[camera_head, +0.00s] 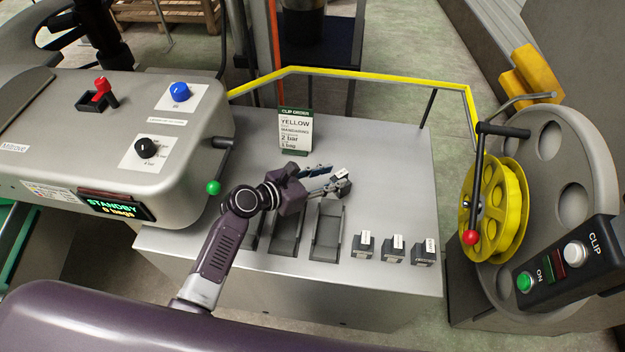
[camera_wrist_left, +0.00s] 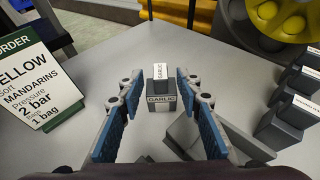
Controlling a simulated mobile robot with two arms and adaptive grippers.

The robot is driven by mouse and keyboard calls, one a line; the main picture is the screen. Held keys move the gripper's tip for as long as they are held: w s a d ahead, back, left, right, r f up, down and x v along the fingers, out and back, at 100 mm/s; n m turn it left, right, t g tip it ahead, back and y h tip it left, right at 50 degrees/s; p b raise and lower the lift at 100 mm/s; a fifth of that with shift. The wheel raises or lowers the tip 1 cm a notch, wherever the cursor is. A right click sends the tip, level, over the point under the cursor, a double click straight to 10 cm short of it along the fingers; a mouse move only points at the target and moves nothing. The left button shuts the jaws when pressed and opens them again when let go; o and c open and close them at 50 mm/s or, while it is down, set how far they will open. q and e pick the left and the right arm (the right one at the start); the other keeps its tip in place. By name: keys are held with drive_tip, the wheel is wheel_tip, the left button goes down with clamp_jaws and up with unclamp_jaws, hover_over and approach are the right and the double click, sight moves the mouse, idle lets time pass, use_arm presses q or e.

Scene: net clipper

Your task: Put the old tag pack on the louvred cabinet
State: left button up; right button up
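A small dark pack with a white label reading GARLIC (camera_wrist_left: 162,103) stands beyond and between my left fingertips in the left wrist view. In the head view this pack (camera_head: 342,184) is at the tip of my left gripper (camera_head: 328,184), above the grey bench top. My left gripper (camera_wrist_left: 160,105) is open, with a gap visible on both sides of the pack. I cannot tell whether the pack touches the bench. No louvred cabinet can be clearly made out. My right gripper is not in view.
The grey bench (camera_head: 385,150) has dark slots (camera_head: 327,232) and three similar packs, one at the right (camera_head: 424,254). A clip order sign (camera_head: 296,131) reads YELLOW, MANDARINS. A yellow rail (camera_head: 375,77) runs behind. A yellow reel (camera_head: 495,210) is right; a grey machine (camera_head: 60,130) is left.

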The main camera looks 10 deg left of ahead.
use_arm(q)
drive_tip(key=v, duration=0.7)
drive_tip(key=shift+s+a, duration=0.25)
